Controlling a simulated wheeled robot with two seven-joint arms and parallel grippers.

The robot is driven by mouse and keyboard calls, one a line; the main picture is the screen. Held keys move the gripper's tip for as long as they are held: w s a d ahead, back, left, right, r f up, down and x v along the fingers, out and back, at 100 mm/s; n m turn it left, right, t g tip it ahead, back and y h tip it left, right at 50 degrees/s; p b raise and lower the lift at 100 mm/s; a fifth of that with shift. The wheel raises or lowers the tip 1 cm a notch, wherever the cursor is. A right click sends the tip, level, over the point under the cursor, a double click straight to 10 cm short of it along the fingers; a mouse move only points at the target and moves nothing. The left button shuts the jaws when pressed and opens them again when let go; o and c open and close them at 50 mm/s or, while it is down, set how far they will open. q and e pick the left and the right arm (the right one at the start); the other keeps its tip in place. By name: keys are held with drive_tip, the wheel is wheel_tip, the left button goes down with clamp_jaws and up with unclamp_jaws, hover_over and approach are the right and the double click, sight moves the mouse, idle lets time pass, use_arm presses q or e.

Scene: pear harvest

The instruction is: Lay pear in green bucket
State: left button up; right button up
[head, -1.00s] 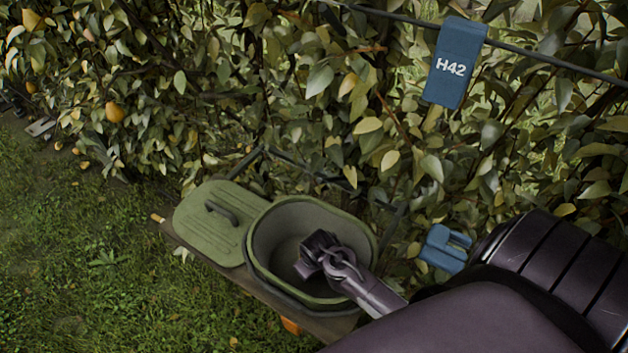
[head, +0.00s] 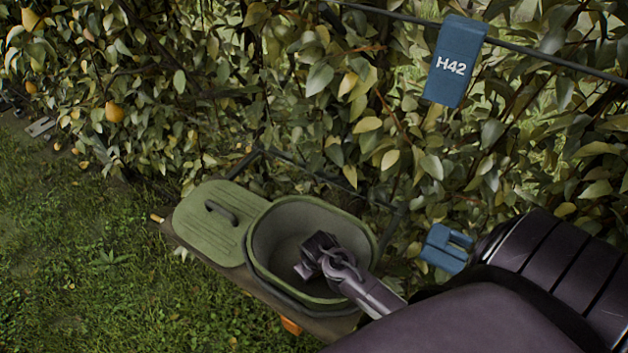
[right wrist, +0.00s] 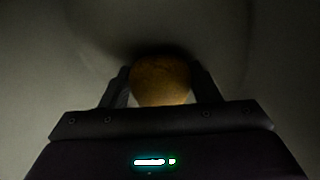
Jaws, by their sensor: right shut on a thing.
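The green bucket (head: 262,278) stands open beside the hedge, with a grey inside. My right gripper (head: 303,271) reaches down inside it from the right; the fingertips are hard to make out in the head view. In the right wrist view, my right gripper (right wrist: 160,88) is shut on an orange-yellow pear (right wrist: 160,78), with a finger on each side. Dim grey bucket walls surround it there. The pear is hidden in the head view, and I cannot tell whether it touches the bucket floor. My left gripper is out of view.
A green lid (head: 209,226) with a dark handle lies left of the bucket on a narrow board (head: 190,256). A leafy hedge runs behind, with a pear (head: 115,112) hanging at left. Grass lies in front.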

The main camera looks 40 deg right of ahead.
drive_tip(key=o, duration=1.1)
drive_tip(key=shift+o, duration=0.2)
drive_tip(key=shift+b+v, duration=0.45)
drive_tip(key=shift+v, duration=3.45)
